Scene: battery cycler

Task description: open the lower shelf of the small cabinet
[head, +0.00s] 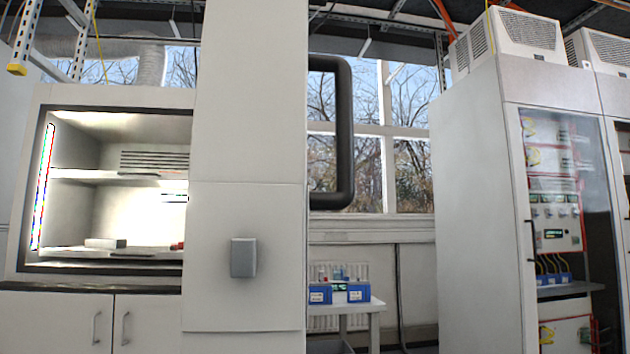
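No gripper of mine is in the head view. A tall white cabinet-like body (245,130) stands close in the middle, with a horizontal seam (245,183) across its face. A small grey block (243,257) sits on the panel below that seam. A large dark handle (345,130) sticks out from its right side. At the left is a lit cabinet with an open front; its upper shelf (100,174) and lower shelf (160,250) show inside. I cannot tell which of these is the small cabinet.
Closed white doors (60,320) with handles are under the lit cabinet. A small white table (368,307) with blue boxes (358,293) stands below the window. A tall white rack (480,190) with a glass door (555,150) is at the right. Some floor room lies between.

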